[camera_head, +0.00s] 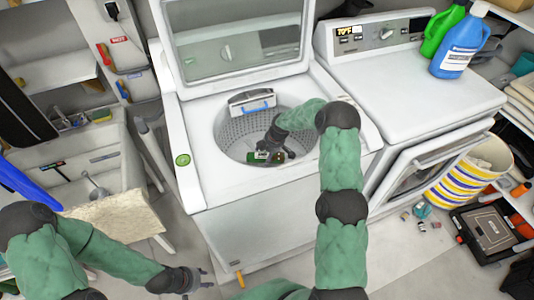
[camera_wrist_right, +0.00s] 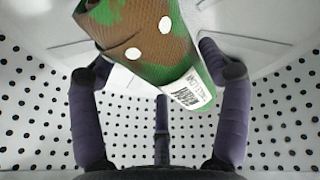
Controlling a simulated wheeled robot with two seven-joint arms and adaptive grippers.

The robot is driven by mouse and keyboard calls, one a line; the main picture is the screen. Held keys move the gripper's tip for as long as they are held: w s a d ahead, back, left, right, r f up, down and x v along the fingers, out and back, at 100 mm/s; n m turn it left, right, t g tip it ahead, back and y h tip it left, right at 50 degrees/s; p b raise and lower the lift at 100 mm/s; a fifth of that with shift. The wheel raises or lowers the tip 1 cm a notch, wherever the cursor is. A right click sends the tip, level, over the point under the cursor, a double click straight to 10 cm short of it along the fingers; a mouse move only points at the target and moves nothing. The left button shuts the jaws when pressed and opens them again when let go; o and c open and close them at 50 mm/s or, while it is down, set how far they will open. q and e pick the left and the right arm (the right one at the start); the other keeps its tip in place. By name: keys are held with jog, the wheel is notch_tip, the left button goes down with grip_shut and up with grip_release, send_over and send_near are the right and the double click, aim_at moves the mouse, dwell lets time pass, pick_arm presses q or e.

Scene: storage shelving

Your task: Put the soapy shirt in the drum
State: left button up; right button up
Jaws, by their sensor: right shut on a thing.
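The soapy shirt (camera_wrist_right: 135,40) is a green and brown patterned piece with white spots and a white printed label in the right wrist view. My right gripper (camera_wrist_right: 150,65) is shut on it, with dark fingers on either side. In the head view the shirt (camera_head: 265,157) shows small inside the drum (camera_head: 232,131), the perforated tub of the open top-loading washer. My right gripper (camera_head: 275,151) reaches down into the drum from above. The shirt's lower side is hidden. My left gripper (camera_head: 203,278) is empty and open, low in front of the washer.
The washer's lid (camera_head: 240,45) stands raised behind the drum. A white dryer (camera_head: 410,88) at the right carries a blue bottle (camera_head: 460,45) and a green bottle (camera_head: 440,30). A sink (camera_head: 75,160) is at the left. A striped basket (camera_head: 470,172) stands at the right.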

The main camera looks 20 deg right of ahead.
jog(key=shift+f, duration=0.15)
jog(key=o, duration=1.2)
jog(key=shift+o, duration=0.2)
jog(key=shift+r+p, duration=0.4)
jog(key=shift+r, duration=0.1)
jog(key=p+v, duration=0.3)
jog(key=v, duration=0.9)
jog(key=shift+r, duration=0.1)
